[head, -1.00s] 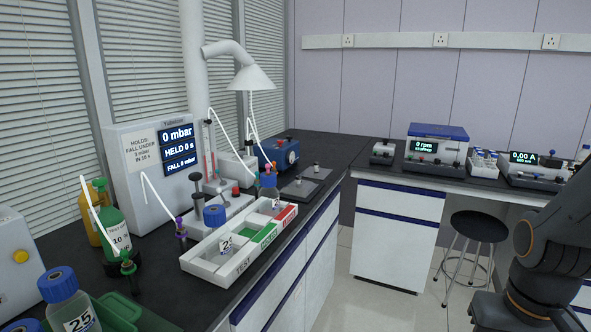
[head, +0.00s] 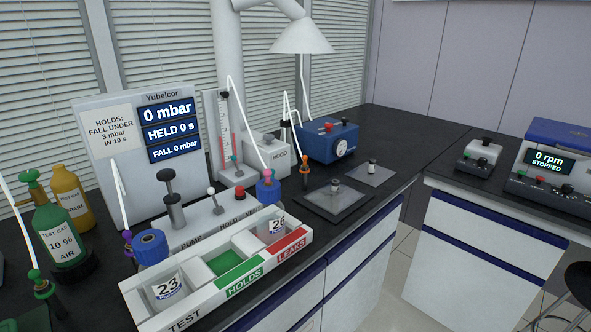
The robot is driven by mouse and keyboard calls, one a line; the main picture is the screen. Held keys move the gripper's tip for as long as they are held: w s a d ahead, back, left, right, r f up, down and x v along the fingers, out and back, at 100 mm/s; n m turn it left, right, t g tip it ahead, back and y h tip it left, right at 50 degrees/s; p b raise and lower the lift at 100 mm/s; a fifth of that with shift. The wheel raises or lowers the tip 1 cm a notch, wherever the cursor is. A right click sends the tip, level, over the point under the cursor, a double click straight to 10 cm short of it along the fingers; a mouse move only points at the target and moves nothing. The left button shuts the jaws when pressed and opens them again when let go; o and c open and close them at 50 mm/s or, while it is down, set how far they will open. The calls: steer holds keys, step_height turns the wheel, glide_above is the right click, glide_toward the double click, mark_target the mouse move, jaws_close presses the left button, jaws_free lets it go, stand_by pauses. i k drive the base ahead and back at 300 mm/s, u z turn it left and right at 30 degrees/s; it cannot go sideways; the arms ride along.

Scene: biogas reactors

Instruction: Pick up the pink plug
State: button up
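The pink plug (head: 267,174) is a small pink piece at the lower end of a white tube. It shows right at the top of a blue cap (head: 268,190), behind the right part of the white tray (head: 140,303). I cannot tell whether it sits in the cap or only in front of it. My gripper is not in view.
Other tubes end in a purple plug (head: 129,243), an orange plug (head: 305,168) and a green plug (head: 39,285). The grey console (head: 110,170) and blue device (head: 328,140) stand behind. Black bench shows beyond the dark mat (head: 330,205).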

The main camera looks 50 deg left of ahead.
mark_target(267, 172)
steer(key=u, duration=0.4)
steer(key=i, duration=0.8)
steer(key=u, duration=1.25)
steer(key=i, duration=0.5)
steer(key=u, duration=0.45)
